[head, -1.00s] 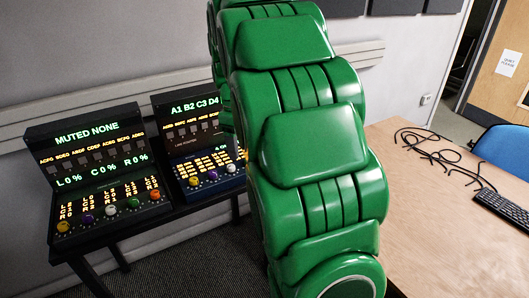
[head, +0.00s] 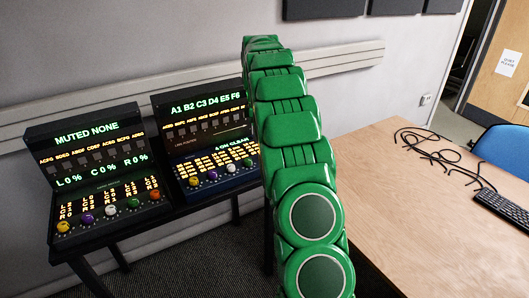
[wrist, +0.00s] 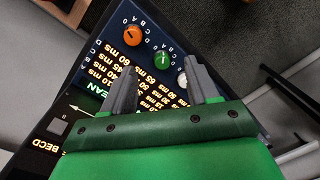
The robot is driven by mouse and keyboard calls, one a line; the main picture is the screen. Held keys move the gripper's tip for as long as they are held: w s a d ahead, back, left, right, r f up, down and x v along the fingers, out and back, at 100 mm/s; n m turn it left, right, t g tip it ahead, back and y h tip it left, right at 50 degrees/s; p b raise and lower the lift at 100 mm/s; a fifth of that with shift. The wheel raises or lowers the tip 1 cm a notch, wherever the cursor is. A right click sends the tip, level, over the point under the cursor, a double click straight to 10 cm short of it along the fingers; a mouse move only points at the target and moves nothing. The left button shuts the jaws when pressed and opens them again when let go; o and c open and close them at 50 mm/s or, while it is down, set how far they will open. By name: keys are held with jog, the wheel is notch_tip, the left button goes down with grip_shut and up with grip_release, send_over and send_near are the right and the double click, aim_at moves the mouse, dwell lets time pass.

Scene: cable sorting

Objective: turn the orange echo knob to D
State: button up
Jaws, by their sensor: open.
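The orange echo knob (wrist: 132,36) sits on the dark blue face of the right console, near the top of the wrist view. In the head view my arm hides my gripper and the orange echo knob.
The right console (head: 205,118) stands on a dark stand against the wall. The left console (head: 88,147), with its own row of coloured knobs, is close beside it. A wooden table (head: 400,205) with loose black cables (head: 440,158) and a keyboard (head: 503,212) is at right.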

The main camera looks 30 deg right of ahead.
jog(key=shift+n, duration=0.5)
jog(key=w+d+f, duration=0.2)
jog(key=d, duration=0.1)
jog(key=shift+w+d+f, duration=0.1)
jog(key=shift+f, duration=0.3)
jog(key=shift+w+d+f, duration=0.2)
jog(key=shift+d+f, duration=0.2)
jog(key=shift+f, duration=0.1)
jog(key=shift+s+a+f, duration=0.1)
jog(key=shift+f, duration=1.8)
jog(key=shift+s+f, duration=0.1)
jog(key=shift+f, duration=1.8)
jog(key=c, duration=1)
jog(key=shift+c, duration=0.2)
